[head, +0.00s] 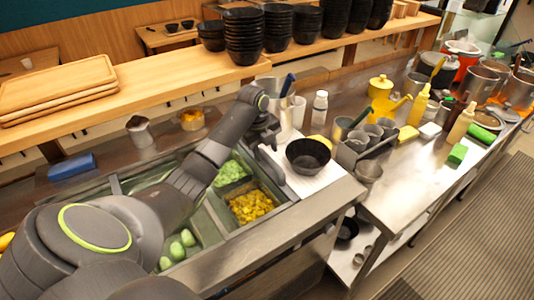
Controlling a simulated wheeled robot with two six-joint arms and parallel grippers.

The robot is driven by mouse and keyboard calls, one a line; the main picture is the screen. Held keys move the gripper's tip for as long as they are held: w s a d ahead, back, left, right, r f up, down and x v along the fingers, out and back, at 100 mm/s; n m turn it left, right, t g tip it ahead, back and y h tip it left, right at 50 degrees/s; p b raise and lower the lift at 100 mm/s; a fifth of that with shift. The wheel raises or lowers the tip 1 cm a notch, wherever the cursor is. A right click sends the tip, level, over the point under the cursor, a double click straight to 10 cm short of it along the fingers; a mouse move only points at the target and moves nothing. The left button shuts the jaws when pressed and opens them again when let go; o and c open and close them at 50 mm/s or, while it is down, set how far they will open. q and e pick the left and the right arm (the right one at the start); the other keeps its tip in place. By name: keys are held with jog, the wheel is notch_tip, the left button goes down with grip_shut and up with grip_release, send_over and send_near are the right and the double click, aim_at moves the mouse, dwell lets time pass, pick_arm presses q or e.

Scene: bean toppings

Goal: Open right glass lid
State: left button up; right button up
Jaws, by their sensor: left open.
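My left arm reaches in from the lower left across a steel topping counter (292,232). My left gripper (268,144) is open near the counter's back right corner, left of a black bowl, and nothing shows between its fingers. Below it are open compartments with yellow diced topping (251,206) and green topping (230,172). Another compartment holds round green pieces (178,246). I cannot clearly make out a glass lid; my arm hides part of the counter. My right gripper is not in view.
The black bowl (308,155) stands on a white board at the counter's right end. A white bottle (320,107) and metal cups (350,150) stand nearby. Stacked black bowls (243,36) and wooden trays (60,88) sit on the back shelf. Floor is free at right.

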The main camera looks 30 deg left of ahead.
pick_arm(q)
jog(key=shift+w+d+f, duration=0.1)
jog(key=shift+w+f, duration=0.05)
jog(key=shift+f, duration=0.6)
jog(key=shift+w+f, duration=0.1)
jog(key=shift+f, duration=0.6)
jog(key=shift+c, duration=0.3)
grip_shut()
